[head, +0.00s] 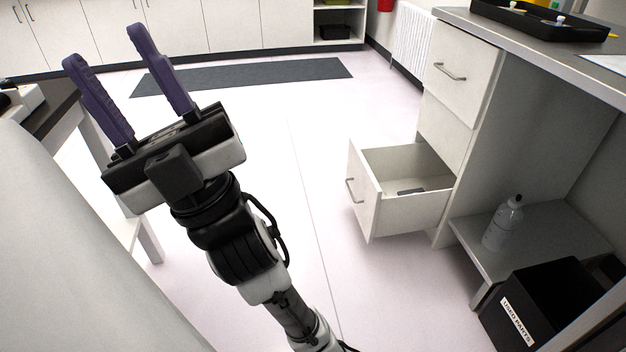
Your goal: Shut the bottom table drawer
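The bottom table drawer (366,205) is pulled well out from the white cabinet under the table at the right. Its front has a metal handle (353,191), and a small dark flat item (410,191) lies inside. A closed drawer with a handle (450,72) is at the top of the same cabinet. My gripper (106,48) is at the upper left, raised, with its two purple fingers spread apart and nothing between them. It is well away from the open drawer, to its left.
Open floor (290,150) lies between my arm and the drawer. A low shelf (545,225) right of the cabinet holds a clear bottle (503,224). A black bin (550,300) stands at the lower right. A dark mat (245,77) lies farther back.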

